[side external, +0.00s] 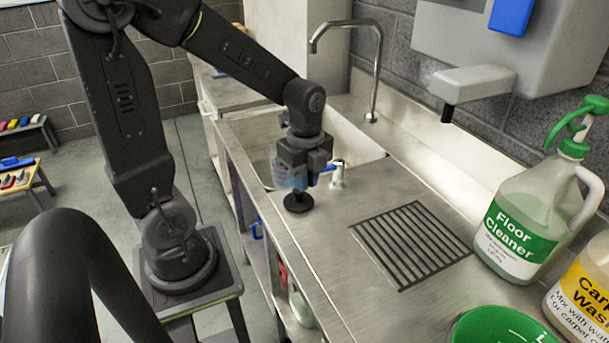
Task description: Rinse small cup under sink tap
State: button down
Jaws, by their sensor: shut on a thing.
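My gripper (302,168) points down over the front edge of the sink, near the counter. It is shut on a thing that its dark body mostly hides. A bluish, see-through shape (281,174) shows at its left side and looks like the small cup; its rim and tilt cannot be made out. The sink tap (376,62) is a tall curved metal spout behind the basin, with its outlet above the basin and apart from my gripper. The sink basin (352,142) is partly hidden behind my arm.
A black round piece (298,202) shows just below my gripper. A small white fitting with a blue lever (337,176) stands close at its right. A drain grille (410,243), a floor cleaner jug (530,222) and a green tub (500,328) lie to the right.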

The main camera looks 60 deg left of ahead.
jog(key=w+f+n, duration=0.4)
jog(key=w+n, duration=1)
jog(key=w, duration=0.3)
jog(key=w+a+r, duration=0.3)
jog(key=w+a, duration=0.8)
jog(key=a, duration=0.3)
jog(key=a+f+m, duration=0.2)
jog(key=a+f, duration=0.3)
jog(key=f, duration=0.3)
jog(key=w+a+f+m, duration=0.1)
jog(key=a+f+m, duration=0.2)
jog(key=f, duration=0.5)
jog(key=shift+w+a, duration=0.15)
jog(key=shift+a, duration=0.75)
